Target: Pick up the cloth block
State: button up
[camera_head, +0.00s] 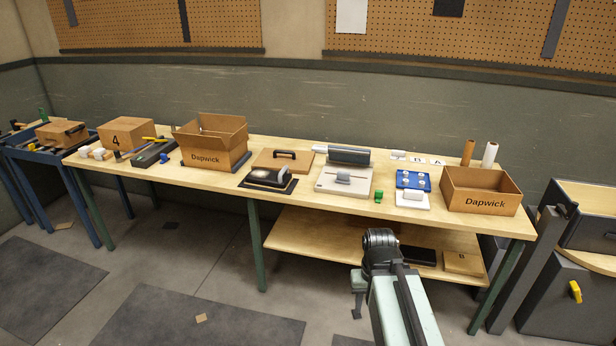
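No thing in view can be told for sure as the cloth block. A flat whitish block (412,199) lies at the bench's front edge, just in front of a blue tray (413,180) with several round pale pieces. A small grey block (343,177) sits on a pale grey machine (340,190) to the left. My arm reaches in from the bottom of the picture, low in front of the bench. My gripper (357,312) seems to hang down left of the arm's bend, well apart from the bench top. Its fingers are too small to tell open from shut.
The wooden bench (225,180) carries open Dapwick cartons (480,205), a black-handled board (268,159), a dark press-like tool (268,178), a small green piece (378,196) and two upright rolls (489,155). A lower shelf (330,245) juts out near my arm. Floor at left is mostly clear.

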aim_at(341, 178)
jog(key=u, duration=0.4)
jog(key=i, duration=1.55)
jog(key=u, duration=0.75)
jog(key=i, duration=1.35)
jog(key=u, duration=0.05)
